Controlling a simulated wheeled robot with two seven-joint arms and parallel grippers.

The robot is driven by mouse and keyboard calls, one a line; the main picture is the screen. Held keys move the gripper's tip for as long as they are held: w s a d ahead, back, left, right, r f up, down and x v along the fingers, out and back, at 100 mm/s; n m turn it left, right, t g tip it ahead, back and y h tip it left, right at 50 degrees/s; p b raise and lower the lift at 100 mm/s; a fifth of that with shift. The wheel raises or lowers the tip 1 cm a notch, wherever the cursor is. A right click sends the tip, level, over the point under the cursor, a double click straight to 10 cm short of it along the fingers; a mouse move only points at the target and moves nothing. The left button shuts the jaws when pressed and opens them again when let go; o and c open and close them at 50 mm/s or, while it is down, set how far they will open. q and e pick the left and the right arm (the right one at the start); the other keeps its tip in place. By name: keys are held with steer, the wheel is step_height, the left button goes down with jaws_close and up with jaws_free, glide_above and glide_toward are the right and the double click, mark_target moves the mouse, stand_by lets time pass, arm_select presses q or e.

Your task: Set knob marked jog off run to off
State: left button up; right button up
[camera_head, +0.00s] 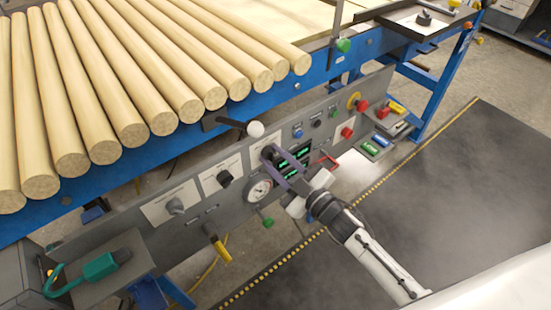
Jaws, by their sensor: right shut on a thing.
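The grey control panel (150,236) runs along the front of the blue-framed line. It carries a row of knobs on white plates: a grey knob (175,206), a black knob (223,180), and a dark third knob (267,152) to the right. The plate lettering is too small to read, so I cannot tell which knob is marked jog off run. My right gripper (270,160) reaches in from the lower right and is shut on the third knob. The fingers partly hide this knob, so its pointer direction cannot be told. My left gripper is not in view.
A round gauge (258,188) and green displays (295,157) sit close to my right fingers. A white ball lever (255,129) sticks out just above. A red handle (326,162) and green valve (266,223) are nearby. Wooden rods (120,85) lie above. The dark mat (470,190) is clear.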

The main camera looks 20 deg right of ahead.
steer(key=shift+n, duration=0.5)
steer(key=o, duration=1.1)
steer(key=shift+c, duration=0.2)
steer(key=shift+s, duration=0.1)
steer(key=v, duration=1)
steer(key=s+a+f+m+g+h, duration=0.3)
steer(key=s+f+m+g, duration=0.5)
steer(key=s+f, duration=0.7)
steer(key=shift+s+f+m+h, duration=0.35)
steer(key=shift+s+m+h, duration=0.05)
steer(key=shift+s+m, duration=0.45)
